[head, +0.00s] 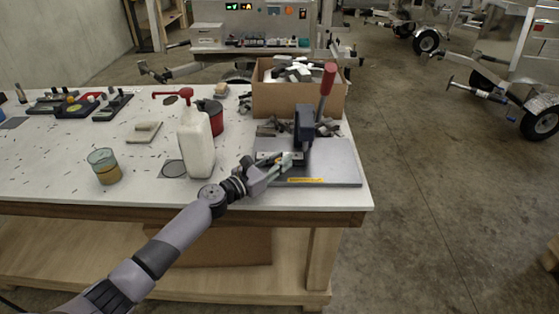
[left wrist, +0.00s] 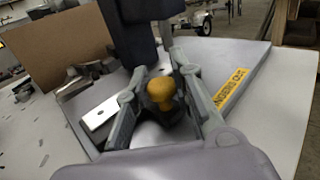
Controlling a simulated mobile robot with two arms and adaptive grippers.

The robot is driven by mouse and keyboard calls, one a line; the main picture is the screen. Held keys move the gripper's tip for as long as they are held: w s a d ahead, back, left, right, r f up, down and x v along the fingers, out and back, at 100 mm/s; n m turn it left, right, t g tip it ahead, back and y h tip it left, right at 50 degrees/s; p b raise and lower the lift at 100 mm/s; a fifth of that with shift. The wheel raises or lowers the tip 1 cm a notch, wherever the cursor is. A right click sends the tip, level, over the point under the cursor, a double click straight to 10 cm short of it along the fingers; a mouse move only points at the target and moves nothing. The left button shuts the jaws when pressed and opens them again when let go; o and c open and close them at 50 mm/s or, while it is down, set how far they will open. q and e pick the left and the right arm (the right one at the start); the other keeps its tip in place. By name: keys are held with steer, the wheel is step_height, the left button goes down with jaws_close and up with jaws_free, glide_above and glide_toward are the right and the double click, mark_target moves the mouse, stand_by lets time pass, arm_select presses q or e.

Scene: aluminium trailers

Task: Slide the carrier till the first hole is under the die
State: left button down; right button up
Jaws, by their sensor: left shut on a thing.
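The press stands on a grey base plate (head: 335,165) at the table's right end, with a dark die column (head: 304,125) and a red-topped lever (head: 326,80). The carrier shows as a bright metal strip (left wrist: 98,116) left of my fingers in the left wrist view, with a small dark hole in it. A yellow knob (left wrist: 161,90) stands between my left gripper's fingers (left wrist: 163,80). My left gripper (head: 285,163) is shut on this knob, low in front of the column. The die's lower end and the holes under it are hidden. My right gripper is not in view.
A cardboard box (head: 298,98) of metal parts stands behind the press, with loose parts (head: 270,128) beside it. A white pump bottle (head: 196,145) and a red-and-black can (head: 212,117) stand left of my gripper. A yellow label (head: 308,180) marks the base plate's front.

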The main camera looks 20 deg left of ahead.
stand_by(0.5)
arm_select(q)
steer(key=shift+w+d+r+p, duration=0.15)
steer(key=shift+d+p, duration=0.15)
steer(key=shift+d, duration=0.25)
steer(key=shift+w+d+p, duration=0.15)
steer(key=shift+d+p, duration=0.1)
steer(key=shift+d, duration=0.3)
steer(key=c, duration=1.4)
jaws_free()
steer(key=shift+c, duration=0.2)
steer(key=v, duration=1.2)
steer(key=shift+d, duration=0.1)
